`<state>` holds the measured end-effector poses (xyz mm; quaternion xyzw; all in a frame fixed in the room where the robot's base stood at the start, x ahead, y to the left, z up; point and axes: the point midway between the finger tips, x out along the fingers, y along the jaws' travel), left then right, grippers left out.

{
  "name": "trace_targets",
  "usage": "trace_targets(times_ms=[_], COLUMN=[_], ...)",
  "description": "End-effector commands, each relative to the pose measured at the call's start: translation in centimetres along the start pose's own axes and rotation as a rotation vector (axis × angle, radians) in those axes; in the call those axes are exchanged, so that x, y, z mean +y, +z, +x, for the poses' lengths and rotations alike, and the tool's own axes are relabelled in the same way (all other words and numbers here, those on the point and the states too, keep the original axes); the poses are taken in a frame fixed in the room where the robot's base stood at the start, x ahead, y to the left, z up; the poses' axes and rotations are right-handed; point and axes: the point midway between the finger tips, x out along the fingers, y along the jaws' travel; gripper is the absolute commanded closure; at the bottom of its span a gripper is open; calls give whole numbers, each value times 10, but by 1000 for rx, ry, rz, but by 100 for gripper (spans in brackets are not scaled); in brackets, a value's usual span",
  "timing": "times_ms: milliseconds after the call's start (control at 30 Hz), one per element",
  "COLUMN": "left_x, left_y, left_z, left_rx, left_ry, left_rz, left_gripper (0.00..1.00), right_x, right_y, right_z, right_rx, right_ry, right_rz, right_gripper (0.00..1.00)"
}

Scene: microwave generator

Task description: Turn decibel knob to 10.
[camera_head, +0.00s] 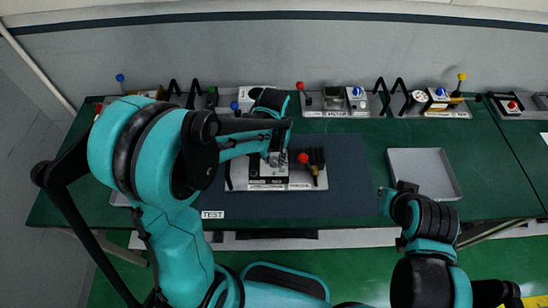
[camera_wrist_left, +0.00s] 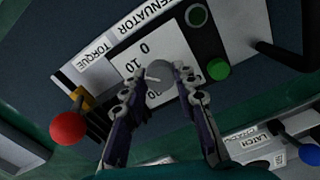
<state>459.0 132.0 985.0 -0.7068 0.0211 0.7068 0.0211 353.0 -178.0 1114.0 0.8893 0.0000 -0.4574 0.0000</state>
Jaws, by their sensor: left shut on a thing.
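The attenuator unit stands on the dark mat in the middle of the table; its labelled front edge (camera_head: 267,186) shows in the head view. In the left wrist view its white dial plate (camera_wrist_left: 132,66) carries the marks 0 and 10, and a further mark is partly hidden by a finger. The grey round decibel knob (camera_wrist_left: 160,73) sits on this plate, with a pale pointer on the side towards the 10. My left gripper (camera_wrist_left: 160,80) is shut on the knob, one finger on each side. My right gripper (camera_head: 388,200) is over the table's front right; its fingers are too small to read.
A red-ball lever (camera_wrist_left: 68,127) stands beside the dial, and a green button (camera_wrist_left: 217,69) lies on its other side. An empty grey tray (camera_head: 450,178) is on the right of the table. Several other devices line the back edge. The dark mat (camera_head: 345,195) is bare right of the unit.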

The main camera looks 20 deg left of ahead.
Motion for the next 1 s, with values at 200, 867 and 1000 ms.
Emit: trace_targets(times_ms=[200, 867, 1000], left_x=[0, 0, 0], left_y=[0, 1, 1], left_z=[0, -65, -93], left_rx=[0, 0, 0], left_ry=[0, 0, 0], left_rz=[1, 1, 1], left_gripper=[51, 51, 51], right_x=[0, 0, 0], right_y=[0, 0, 0], right_z=[0, 0, 0], right_rx=[0, 0, 0], right_ry=[0, 0, 0], right_rz=[0, 0, 0], right_gripper=[100, 100, 100])
